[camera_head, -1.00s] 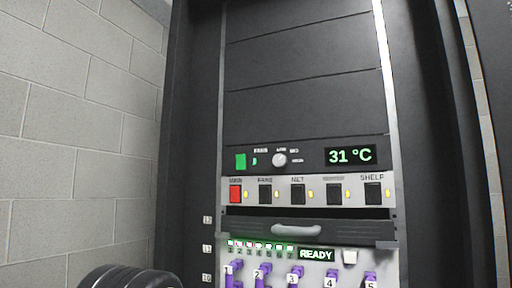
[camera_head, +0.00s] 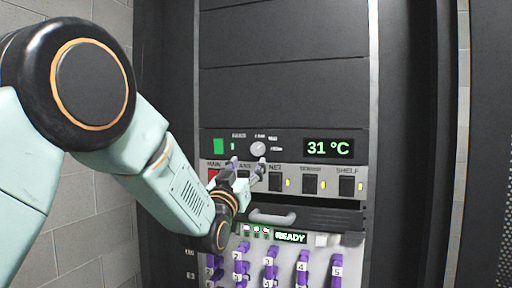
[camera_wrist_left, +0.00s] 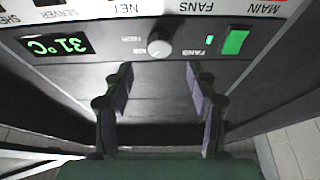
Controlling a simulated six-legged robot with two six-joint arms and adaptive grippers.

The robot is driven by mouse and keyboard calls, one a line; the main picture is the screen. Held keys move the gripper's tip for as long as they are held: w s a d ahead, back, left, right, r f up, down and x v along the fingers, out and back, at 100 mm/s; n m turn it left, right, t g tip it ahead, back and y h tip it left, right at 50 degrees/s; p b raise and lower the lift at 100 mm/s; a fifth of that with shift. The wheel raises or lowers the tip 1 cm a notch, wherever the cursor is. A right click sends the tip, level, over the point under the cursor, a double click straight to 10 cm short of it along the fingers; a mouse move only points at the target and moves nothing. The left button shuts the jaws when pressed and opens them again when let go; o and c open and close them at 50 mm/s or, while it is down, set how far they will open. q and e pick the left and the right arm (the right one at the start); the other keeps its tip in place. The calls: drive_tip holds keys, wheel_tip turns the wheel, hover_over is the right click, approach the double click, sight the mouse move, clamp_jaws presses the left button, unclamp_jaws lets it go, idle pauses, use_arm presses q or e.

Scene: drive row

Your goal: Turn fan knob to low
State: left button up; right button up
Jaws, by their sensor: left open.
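The fan knob (camera_head: 258,149) is a small round light-grey dial on the dark panel. It stands between a green square light and the green 31 °C display. Small labels sit around it; its pointer is too small to read surely. My left gripper (camera_head: 248,167) is open and empty just below the knob in the head view. In the left wrist view, which is upside down, the knob (camera_wrist_left: 160,43) shows beyond the gap between the two open fingertips (camera_wrist_left: 158,75), apart from both. My right gripper is not in view.
A row of labelled switches, with a red MAIN switch (camera_head: 213,176), runs right below the knob, partly behind my gripper. Below are a drawer handle (camera_head: 272,216), a READY display (camera_head: 291,238) and purple numbered levers (camera_head: 303,262). A block wall stands at the left.

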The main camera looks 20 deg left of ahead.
sight(257, 151)
use_arm(q)
drive_tip(key=p+x, duration=0.1)
drive_tip(key=x, duration=0.2)
drive_tip(key=p+x, duration=0.1)
drive_tip(key=x, duration=0.2)
drive_tip(key=shift+w+d, duration=0.25)
drive_tip(key=shift+w, duration=0.05)
drive_tip(key=shift+w+p, duration=0.15)
drive_tip(key=shift+p, duration=0.15)
drive_tip(key=shift+w+a, duration=0.15)
drive_tip(key=shift+a, duration=0.35)
drive_tip(key=shift+d, duration=0.45)
drive_tip(key=c, duration=0.4)
drive_tip(key=shift+a, duration=0.35)
drive_tip(key=c, duration=0.4)
drive_tip(key=shift+d, duration=0.2)
drive_tip(key=c, duration=0.4)
